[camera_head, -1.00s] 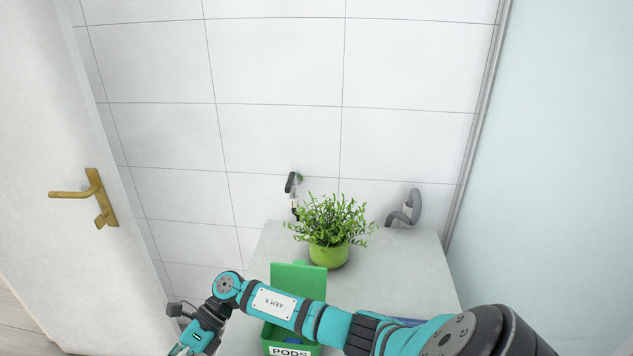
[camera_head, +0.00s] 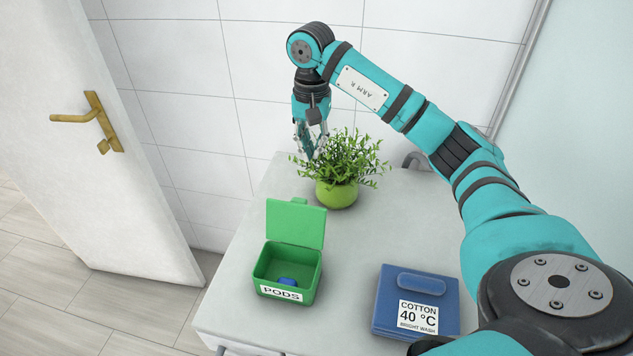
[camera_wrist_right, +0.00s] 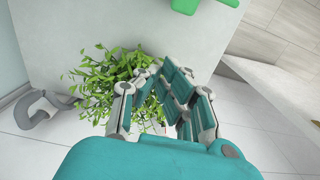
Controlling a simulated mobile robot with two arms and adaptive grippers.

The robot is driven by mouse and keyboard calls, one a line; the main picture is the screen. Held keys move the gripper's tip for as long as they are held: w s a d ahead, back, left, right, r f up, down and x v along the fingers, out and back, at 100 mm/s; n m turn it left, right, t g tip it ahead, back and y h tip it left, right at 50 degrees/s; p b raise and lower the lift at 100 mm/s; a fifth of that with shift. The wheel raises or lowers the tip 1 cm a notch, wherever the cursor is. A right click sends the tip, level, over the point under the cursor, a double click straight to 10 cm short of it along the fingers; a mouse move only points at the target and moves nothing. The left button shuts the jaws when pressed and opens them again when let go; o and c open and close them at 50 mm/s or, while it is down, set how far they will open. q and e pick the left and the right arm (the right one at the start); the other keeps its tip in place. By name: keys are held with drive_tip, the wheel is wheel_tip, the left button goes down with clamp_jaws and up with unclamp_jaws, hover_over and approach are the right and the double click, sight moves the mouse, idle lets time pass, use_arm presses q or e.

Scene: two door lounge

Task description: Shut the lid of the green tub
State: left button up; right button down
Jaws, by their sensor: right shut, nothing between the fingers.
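The green tub (camera_head: 313,284) labelled PODS stands on the grey counter in the head view. Its lid (camera_head: 295,223) is open and stands upright at the back edge. A blue item (camera_head: 287,281) lies inside. My right gripper (camera_head: 309,147) is raised beyond the tub and lid, at the left of the potted plant, pointing down. It is shut and empty, clear of the tub. In the right wrist view the right gripper (camera_wrist_right: 163,78) shows in front of the leaves, and part of the green tub (camera_wrist_right: 190,5) is at the top edge. My left gripper is not in view.
A potted plant (camera_head: 338,192) stands behind the tub, close to my right gripper. A blue box (camera_head: 386,310) labelled COTTON 40 °C is right of the tub. A white door (camera_head: 120,210) stands at the left.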

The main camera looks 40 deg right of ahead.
drive_tip(key=s+a+f+p, duration=0.2)
drive_tip(key=f+p, duration=0.3)
drive_tip(key=f, duration=0.3)
drive_tip(key=shift+a+f, duration=0.15)
drive_tip(key=shift+a, duration=0.55)
drive_tip(key=shift+d, duration=0.15)
